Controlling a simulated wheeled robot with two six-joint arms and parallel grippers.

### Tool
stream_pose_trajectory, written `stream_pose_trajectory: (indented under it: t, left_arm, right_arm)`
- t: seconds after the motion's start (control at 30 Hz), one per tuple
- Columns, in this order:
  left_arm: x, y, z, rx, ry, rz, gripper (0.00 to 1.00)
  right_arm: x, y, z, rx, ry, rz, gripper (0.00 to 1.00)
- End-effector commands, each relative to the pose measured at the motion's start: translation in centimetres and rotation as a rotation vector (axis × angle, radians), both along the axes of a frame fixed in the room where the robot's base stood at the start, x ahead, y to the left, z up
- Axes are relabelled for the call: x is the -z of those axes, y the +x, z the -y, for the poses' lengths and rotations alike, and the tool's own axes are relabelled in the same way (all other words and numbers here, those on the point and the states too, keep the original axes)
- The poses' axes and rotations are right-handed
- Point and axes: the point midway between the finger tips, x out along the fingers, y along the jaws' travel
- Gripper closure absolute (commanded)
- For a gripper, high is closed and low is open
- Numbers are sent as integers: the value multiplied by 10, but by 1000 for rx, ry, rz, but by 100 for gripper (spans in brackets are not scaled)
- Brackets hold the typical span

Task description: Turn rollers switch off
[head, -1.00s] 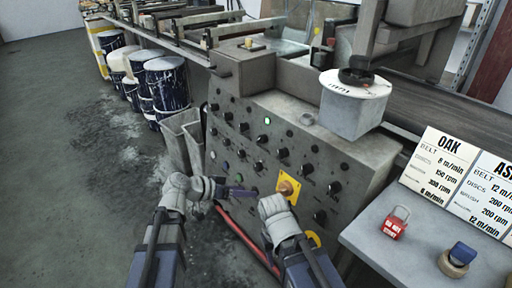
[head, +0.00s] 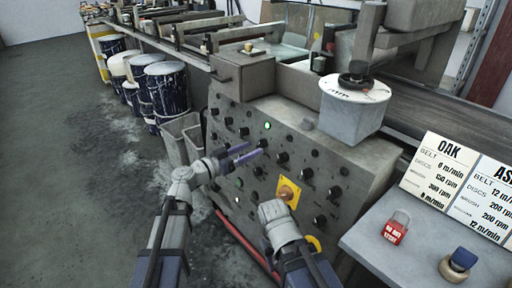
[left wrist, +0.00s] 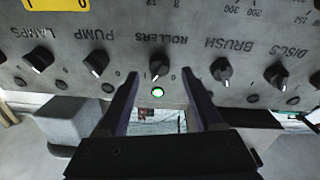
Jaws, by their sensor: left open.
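The rollers switch is a black rotary knob (left wrist: 158,72) under its label, which reads upside down in the left wrist view. A lit green lamp (left wrist: 158,93) sits beside it; the lamp also shows in the head view (head: 267,126). The knob's white mark points roughly to the 1 side, though this is hard to read. My left gripper (head: 258,149) is open in front of the panel, and its two fingers frame the rollers knob in the left wrist view (left wrist: 160,78). Contact cannot be told. My right gripper (head: 273,211) is low before the panel; its fingers are hidden.
The brush knob (left wrist: 221,69) and pump knob (left wrist: 96,63) flank the rollers knob closely. A yellow-plated switch (head: 288,194) is lower on the panel.

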Motion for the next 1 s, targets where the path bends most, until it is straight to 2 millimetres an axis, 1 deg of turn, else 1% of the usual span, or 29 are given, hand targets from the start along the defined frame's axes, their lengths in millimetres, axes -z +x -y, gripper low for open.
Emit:
stream_pose_trajectory:
  t: [0.03, 0.1, 0.23, 0.57, 0.6, 1.0]
  left_arm:
    - [0, 6, 7, 3, 0, 0, 32]
    - [0, 11, 13, 2, 1, 0, 32]
    - [0, 17, 21, 2, 1, 0, 32]
    - [0, 18, 24, 1, 1, -1, 32]
    - [0, 18, 24, 1, 1, -1, 33]
    - [0, 18, 23, 1, 1, -1, 78]
  right_arm:
    - [0, 0, 0, 0, 0, 0, 50]
    - [0, 0, 0, 0, 0, 0, 50]
    - [0, 0, 0, 0, 0, 0, 50]
    - [0, 0, 0, 0, 0, 0, 50]
    - [0, 0, 0, 0, 0, 0, 50]
    - [0, 0, 0, 0, 0, 0, 50]
